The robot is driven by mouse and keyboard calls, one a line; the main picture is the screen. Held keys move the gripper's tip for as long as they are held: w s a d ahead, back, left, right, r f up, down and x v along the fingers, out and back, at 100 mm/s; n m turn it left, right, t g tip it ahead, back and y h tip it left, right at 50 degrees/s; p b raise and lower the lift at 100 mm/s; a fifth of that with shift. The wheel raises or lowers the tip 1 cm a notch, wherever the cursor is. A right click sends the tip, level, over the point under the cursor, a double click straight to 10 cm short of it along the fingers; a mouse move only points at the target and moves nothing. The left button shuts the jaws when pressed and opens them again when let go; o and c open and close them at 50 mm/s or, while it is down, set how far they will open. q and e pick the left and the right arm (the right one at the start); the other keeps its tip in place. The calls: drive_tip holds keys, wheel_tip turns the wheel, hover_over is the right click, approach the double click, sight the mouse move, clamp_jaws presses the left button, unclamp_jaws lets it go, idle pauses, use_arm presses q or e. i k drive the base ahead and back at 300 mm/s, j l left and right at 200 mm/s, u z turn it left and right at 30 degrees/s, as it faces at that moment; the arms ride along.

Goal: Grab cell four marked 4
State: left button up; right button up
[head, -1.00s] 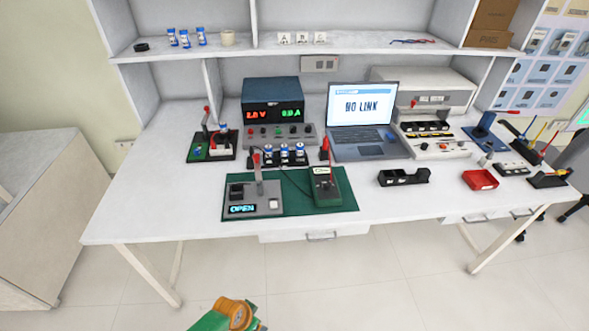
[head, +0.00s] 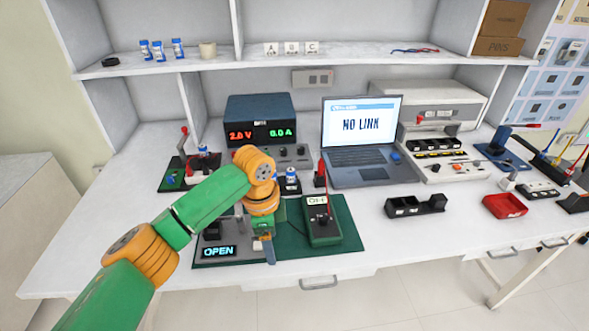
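My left arm reaches in from the left over the bench. My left gripper (head: 265,247) points down at the front of the green mat, beside the grey fixture with the OPEN display (head: 218,251). Its fingers are small and partly hidden, so I cannot tell if they are open. Behind my wrist, one blue-and-white cell (head: 291,175) shows in a black rack (head: 290,188); the rest of the rack is hidden by my arm. Another cell (head: 203,151) sits in the left green-and-black fixture. Blue-and-white cells (head: 161,50) stand on the shelf. No number 4 is legible. My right gripper is out of view.
A green meter (head: 321,228) lies on the mat, right of my gripper. A laptop (head: 360,140) reading NO LINK and a power supply (head: 262,120) stand behind. A black holder (head: 415,207) and red tray (head: 505,206) lie to the right, with clear bench between.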

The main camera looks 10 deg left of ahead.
sight(290, 171)
drive_tip(key=i, duration=1.1)
